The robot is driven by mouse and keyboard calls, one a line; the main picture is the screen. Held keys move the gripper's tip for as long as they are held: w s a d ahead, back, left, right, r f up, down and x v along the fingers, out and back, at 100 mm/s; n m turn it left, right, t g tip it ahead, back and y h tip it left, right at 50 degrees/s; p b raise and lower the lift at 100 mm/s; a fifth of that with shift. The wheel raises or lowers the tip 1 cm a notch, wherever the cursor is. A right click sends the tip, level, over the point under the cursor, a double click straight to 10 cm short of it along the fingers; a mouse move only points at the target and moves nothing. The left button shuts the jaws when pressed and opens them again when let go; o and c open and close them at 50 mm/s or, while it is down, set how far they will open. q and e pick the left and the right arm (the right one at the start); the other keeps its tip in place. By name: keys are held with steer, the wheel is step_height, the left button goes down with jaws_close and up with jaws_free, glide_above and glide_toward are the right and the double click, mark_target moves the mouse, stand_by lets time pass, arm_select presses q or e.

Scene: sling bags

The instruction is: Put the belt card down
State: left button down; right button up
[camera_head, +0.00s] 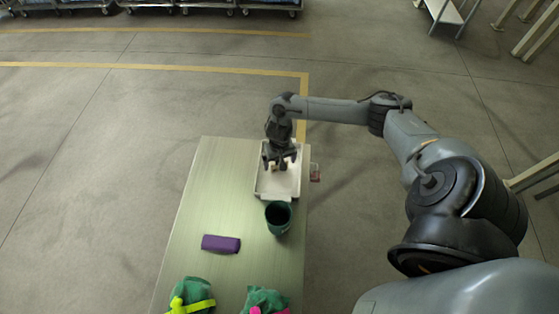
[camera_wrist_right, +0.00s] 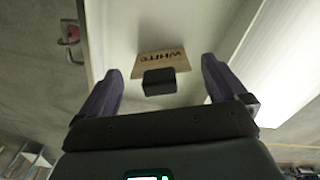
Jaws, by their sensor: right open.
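The belt card (camera_wrist_right: 150,66) is a small tan card with dark lettering, upside down in the right wrist view. A black block (camera_wrist_right: 159,83) sits at its near edge. Card and block are inside the white tray (camera_head: 262,190); whether the card rests flat on the tray floor is hard to tell. My right gripper (camera_head: 280,166) is over the tray, jaws apart. In the right wrist view its two dark fingers stand on either side of the block, with gaps on both sides. My left gripper is not in view.
A dark green cup (camera_head: 279,226) stands just in front of the tray. A purple case (camera_head: 221,244) lies on the table (camera_head: 232,170). Green bags with a yellow strap (camera_head: 190,303) and pink parts (camera_head: 266,300) lie at the near end. The table's left side is clear.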

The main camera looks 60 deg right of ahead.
steer(key=shift+r, duration=0.15)
step_height(320, 180, up, 10)
steer(key=shift+r+p, duration=0.25)
steer(key=shift+p, duration=1)
steer(key=w+a+n+t+y, duration=0.25)
steer(key=a+n+t, duration=0.55)
steer(key=a, duration=2.1)
steer(key=s+d+r+n+g+h, duration=0.1)
steer(key=s+d+r+g, duration=0.1)
steer(key=s, duration=0.5)
steer(key=s+d+r+n+g+h, duration=0.1)
steer(key=s+d+r+n+g, duration=0.1)
steer(key=s, duration=0.6)
steer(key=shift+d+r+p, duration=0.2)
steer(key=shift+r+p, duration=0.05)
steer(key=shift+p, duration=0.05)
steer(key=shift+w, duration=0.1)
